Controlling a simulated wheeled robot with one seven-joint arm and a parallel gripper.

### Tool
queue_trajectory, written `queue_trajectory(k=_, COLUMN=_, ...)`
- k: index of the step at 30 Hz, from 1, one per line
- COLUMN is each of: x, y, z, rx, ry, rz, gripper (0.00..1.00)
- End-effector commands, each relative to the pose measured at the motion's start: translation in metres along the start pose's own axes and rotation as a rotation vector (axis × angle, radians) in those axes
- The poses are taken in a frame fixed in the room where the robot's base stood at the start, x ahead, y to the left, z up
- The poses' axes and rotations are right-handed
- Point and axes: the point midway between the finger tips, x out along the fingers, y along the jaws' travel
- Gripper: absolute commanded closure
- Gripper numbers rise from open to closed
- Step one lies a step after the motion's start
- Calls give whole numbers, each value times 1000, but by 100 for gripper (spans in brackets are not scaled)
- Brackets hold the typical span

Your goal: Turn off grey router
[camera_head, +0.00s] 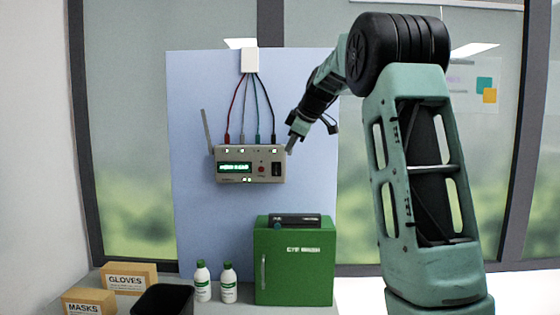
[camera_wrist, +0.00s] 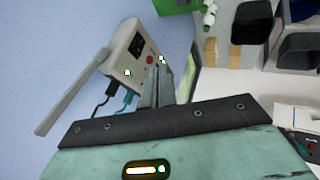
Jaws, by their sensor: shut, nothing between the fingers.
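The grey router (camera_head: 249,165) is mounted on a pale blue panel, with an antenna at its left. It has a lit green display (camera_head: 235,167), a red button (camera_head: 262,168), a black switch (camera_head: 277,169) at its right end and several small green lights. Several cables plug into its top. My gripper (camera_head: 291,143) is shut and empty by the router's top right corner.
A white box (camera_head: 249,60) above feeds the cables. Below stand a green eye wash cabinet (camera_head: 293,262), two white bottles (camera_head: 202,283), a black bin (camera_head: 162,299), a gloves box (camera_head: 129,279) and a masks box (camera_head: 88,301). The panel right of the router is bare.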

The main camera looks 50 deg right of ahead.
Motion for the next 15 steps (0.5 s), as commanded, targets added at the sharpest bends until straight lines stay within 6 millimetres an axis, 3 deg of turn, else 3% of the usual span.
queue_trajectory(k=5, x=17, y=0, z=-1, rx=1, ry=-1, rz=-5, gripper=100)
queue_trajectory(k=15, x=84, y=0, z=-2, rx=1, ry=-2, rz=-7, gripper=100)
